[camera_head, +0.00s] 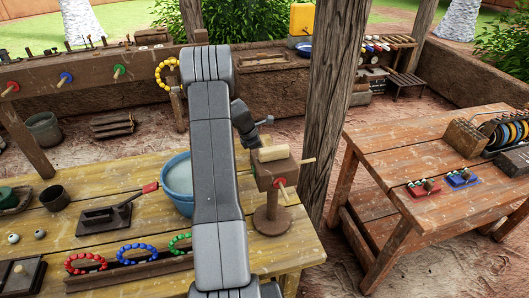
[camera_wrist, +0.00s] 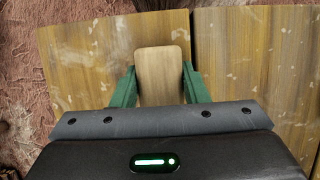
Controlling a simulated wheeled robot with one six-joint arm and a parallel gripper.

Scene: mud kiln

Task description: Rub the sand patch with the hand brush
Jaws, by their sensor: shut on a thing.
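In the wrist view, my gripper (camera_wrist: 160,76) has its two green fingers closed on the sides of a pale wooden block, which looks like the back of the hand brush (camera_wrist: 162,66). Its bristles are hidden beneath it. Worn wooden boards (camera_wrist: 80,60) lie below the held piece; I cannot tell how far below or whether it touches. I cannot make out the sand patch in either view. In the head view, my arm stands across the middle of the picture, and the gripper fingers and brush cannot be made out.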

